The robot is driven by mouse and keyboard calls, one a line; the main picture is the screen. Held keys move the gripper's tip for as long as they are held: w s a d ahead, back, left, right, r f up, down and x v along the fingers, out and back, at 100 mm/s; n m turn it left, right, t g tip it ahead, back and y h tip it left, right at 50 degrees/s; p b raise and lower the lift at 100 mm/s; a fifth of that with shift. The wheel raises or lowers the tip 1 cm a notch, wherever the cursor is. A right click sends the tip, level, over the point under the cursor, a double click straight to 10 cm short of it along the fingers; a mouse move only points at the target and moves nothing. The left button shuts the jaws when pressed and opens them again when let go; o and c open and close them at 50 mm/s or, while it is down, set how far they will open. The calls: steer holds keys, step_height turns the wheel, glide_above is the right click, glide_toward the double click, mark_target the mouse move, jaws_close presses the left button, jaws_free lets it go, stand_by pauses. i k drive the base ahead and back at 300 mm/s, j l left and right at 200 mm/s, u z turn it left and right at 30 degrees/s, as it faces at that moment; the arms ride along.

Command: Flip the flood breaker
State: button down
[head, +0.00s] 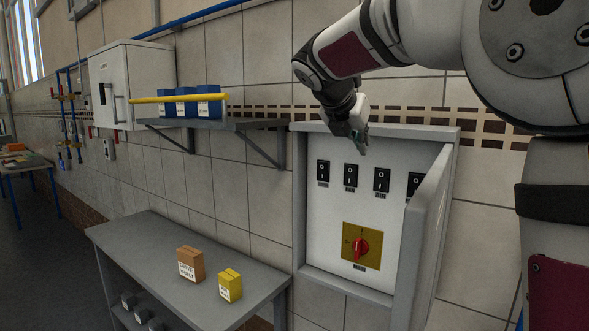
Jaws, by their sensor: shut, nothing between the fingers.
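An open electrical panel (329,234) on the wall holds several black rocker breakers in a row. They are the leftmost breaker (323,171), the second breaker (350,175), the third breaker (381,180) and the rightmost breaker (414,184), which the panel door partly covers. Each has a small label below that is too small to read, so I cannot tell which is the flood breaker. My gripper (362,146) points down in front of the panel's upper part, above the second and third breakers. It is shut and empty. I cannot tell its distance from the panel.
A red rotary knob (362,246) on a yellow plate sits below the breakers. The panel door (430,235) stands open on the right. A shelf (225,124) with blue boxes and a yellow rail is left of the panel. A grey table (150,245) holds a brown box (190,264) and yellow box (230,286).

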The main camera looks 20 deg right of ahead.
mark_target(415, 180)
steer(key=k+j, duration=0.2)
steer(key=j, duration=0.2)
steer(key=k+j, duration=0.2)
steer(key=j, duration=0.2)
steer(key=k+j, duration=0.2)
steer(key=j, duration=0.2)
